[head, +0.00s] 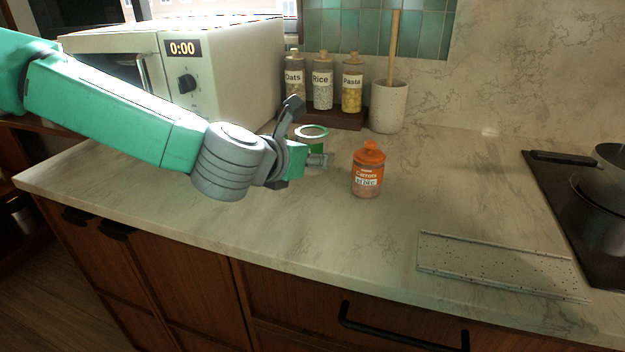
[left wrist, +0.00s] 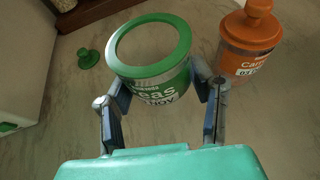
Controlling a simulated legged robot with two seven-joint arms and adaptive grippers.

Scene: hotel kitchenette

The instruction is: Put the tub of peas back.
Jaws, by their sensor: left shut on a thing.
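The tub of peas (left wrist: 160,88) has a green rim and a green label, and stands between the fingers of my left gripper (left wrist: 163,100) in the left wrist view. The fingers are shut on its sides. Its round top looks open and pale inside. In the head view my left gripper (head: 305,157) partly hides the tub (head: 311,131), at the counter's middle. I cannot tell whether its base touches the counter. A small green knobbed lid (left wrist: 88,58) lies on the counter in the left wrist view. My right gripper is not in view.
An orange-lidded carrots tub (head: 367,170) stands just right of the peas. Oats, Rice and Pasta jars (head: 323,82) stand on a dark wooden base behind, beside a utensil crock (head: 388,106). The microwave (head: 200,65) is left. A speckled board (head: 500,265) lies right, near the hob (head: 585,215).

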